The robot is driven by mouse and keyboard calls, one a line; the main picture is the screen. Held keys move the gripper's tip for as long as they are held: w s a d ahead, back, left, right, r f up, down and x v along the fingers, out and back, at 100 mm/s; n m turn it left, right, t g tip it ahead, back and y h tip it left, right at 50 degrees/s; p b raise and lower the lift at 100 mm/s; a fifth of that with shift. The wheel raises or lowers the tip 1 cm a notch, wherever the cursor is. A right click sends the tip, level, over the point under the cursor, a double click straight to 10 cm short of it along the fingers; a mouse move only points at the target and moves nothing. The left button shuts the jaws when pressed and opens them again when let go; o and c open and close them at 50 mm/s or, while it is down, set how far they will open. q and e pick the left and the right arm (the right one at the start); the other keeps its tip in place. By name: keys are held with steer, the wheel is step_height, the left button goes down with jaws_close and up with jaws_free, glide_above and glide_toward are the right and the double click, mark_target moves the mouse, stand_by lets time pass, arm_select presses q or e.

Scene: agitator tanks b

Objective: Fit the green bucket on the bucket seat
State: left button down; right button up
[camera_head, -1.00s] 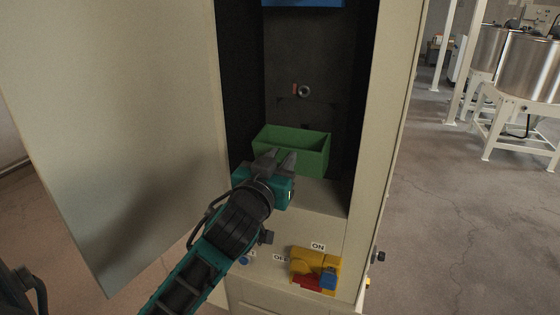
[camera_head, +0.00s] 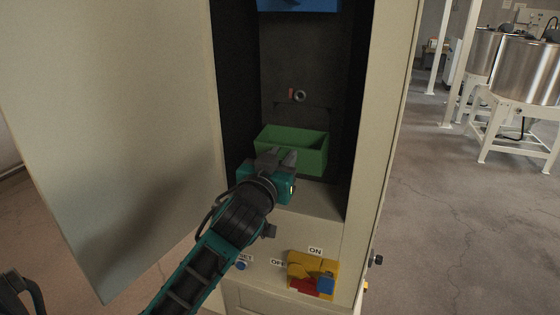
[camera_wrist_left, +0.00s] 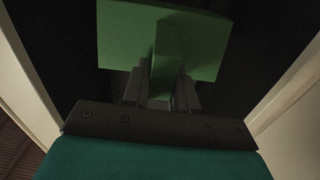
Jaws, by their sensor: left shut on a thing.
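The green bucket (camera_head: 308,153) is an open-topped box inside the cabinet recess, upright, below a small round fitting on the back wall. My left gripper (camera_head: 276,158) reaches into the recess and is shut on the front of the bucket. In the left wrist view the bucket (camera_wrist_left: 198,45) fills the top middle, with a green part between the fingers (camera_wrist_left: 160,90). Whether the bucket touches the back wall or rests on a seat cannot be told; its underside is hidden. My right gripper does not show.
The cabinet's open door (camera_head: 110,130) stands at the left, and its right side wall (camera_head: 385,130) bounds the recess. A blue part (camera_head: 298,4) hangs above. A yellow and red switch (camera_head: 313,273) sits on the front panel. Steel tanks (camera_head: 525,68) stand at the far right.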

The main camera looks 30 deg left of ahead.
arm_select(q)
steer(key=shift+x, duration=1)
steer(key=shift+w+r, duration=0.1)
steer(key=shift+w, duration=0.05)
steer(key=c, duration=0.9)
jaws_free()
steer(key=shift+o, duration=0.5)
steer(key=v, duration=1.3)
steer(key=s+d+f+m+g+h, duration=0.1)
steer(key=d+f+m+g+h, duration=0.15)
steer(key=f, duration=0.65)
steer(key=d+f+m+g+h, duration=0.1)
steer(key=d+f+h, duration=0.15)
steer(key=f, duration=0.65)
steer(key=s+d+f+g, duration=0.1)
steer(key=s+d+f, duration=0.1)
steer(key=s+f, duration=0.2)
steer(key=s+d+f+m+g+h, duration=0.1)
steer(key=s+f, duration=0.4)
steer(key=f, duration=0.6)
steer(key=shift+d+g+b, duration=0.45)
steer(key=shift+d+g, duration=0.2)
steer(key=shift+d, duration=0.55)
